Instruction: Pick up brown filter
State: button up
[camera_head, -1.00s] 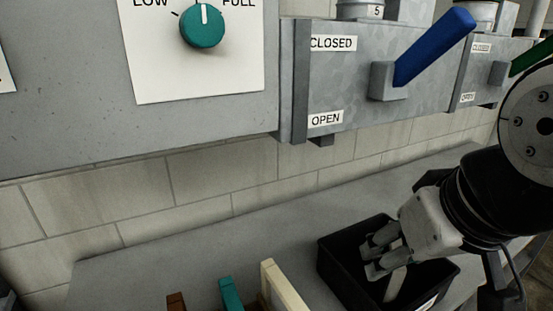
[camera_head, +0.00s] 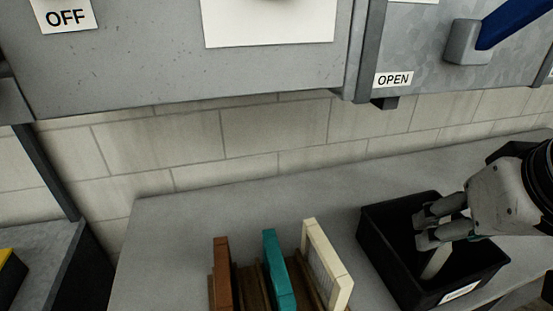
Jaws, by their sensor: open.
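The brown filter (camera_head: 222,274) stands upright on the grey bench, leftmost in a wooden rack (camera_head: 250,284). A teal filter (camera_head: 278,270) and a cream filter (camera_head: 328,264) stand to its right in the same rack. The lower parts of the rack are cut off by the picture's bottom edge. My gripper (camera_head: 428,228) is at the right, over the black bin (camera_head: 390,255), well to the right of the brown filter. Its fingers are open and point left, and I see nothing held between them.
The black bin stands on the grey bench (camera_head: 180,235), right of the rack, with a pale object (camera_head: 437,262) inside. The bench is clear left of the rack. Another bench (camera_head: 40,260) stands at far left.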

aim_at(225, 285)
jog(key=i+l+u, duration=0.1)
jog(key=l+u, duration=0.65)
jog(key=u, duration=0.15)
jog(key=l+u, duration=0.45)
